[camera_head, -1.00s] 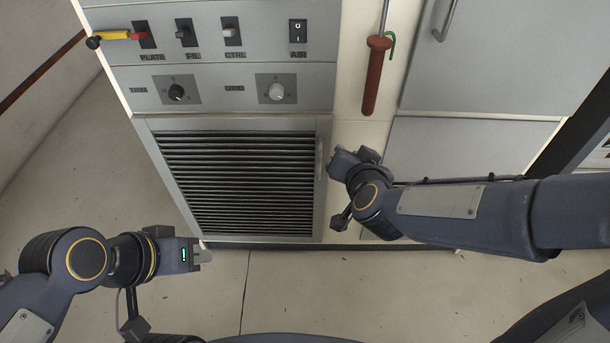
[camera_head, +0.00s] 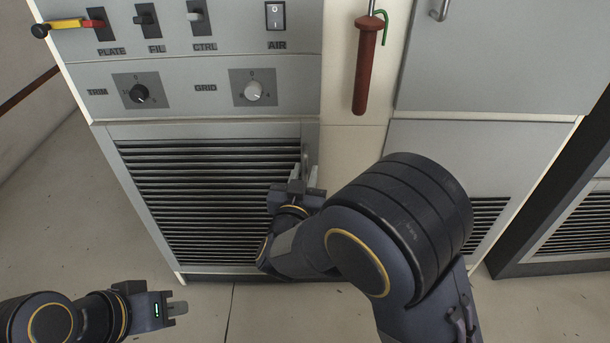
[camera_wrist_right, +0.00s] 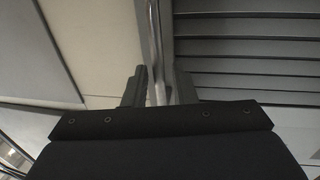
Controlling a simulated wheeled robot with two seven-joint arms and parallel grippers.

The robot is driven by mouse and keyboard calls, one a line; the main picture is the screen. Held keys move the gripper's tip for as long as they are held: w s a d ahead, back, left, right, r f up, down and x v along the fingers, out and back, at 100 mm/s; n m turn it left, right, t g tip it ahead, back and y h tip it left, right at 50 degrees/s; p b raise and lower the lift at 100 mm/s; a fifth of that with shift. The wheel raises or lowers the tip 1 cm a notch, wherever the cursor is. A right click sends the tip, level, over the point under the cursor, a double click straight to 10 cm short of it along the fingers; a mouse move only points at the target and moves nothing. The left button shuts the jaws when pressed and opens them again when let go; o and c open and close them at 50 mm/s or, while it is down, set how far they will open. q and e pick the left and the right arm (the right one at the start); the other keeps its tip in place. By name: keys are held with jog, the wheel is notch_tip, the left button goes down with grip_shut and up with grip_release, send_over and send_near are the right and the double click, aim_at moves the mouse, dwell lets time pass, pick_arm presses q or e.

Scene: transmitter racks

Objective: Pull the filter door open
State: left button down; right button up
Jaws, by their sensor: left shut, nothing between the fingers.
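The filter door (camera_head: 190,165) is a grey panel with dark horizontal slats, low on the rack, and it looks closed. Its slim vertical handle (camera_head: 304,157) is on the door's right side; the handle also shows in the right wrist view (camera_wrist_right: 155,45). My right gripper (camera_head: 306,174) is at the handle. In the right wrist view its two fingers (camera_wrist_right: 160,88) are apart, one on each side of the handle's lower part. I cannot tell whether either finger touches it. My left gripper (camera_head: 178,308) is shut and empty, low at the left, clear of the door.
Above the door are two knobs (camera_head: 253,91) and a row of switches (camera_head: 275,16). A red-handled rod (camera_head: 365,70) hangs right of the panel. Grey cabinet doors (camera_head: 490,60) stand further right. The floor (camera_head: 90,210) left of the rack is clear.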

jog(key=shift+w+d, duration=0.1)
jog(key=shift+w, duration=0.3)
grip_shut()
jog(key=shift+s, duration=0.1)
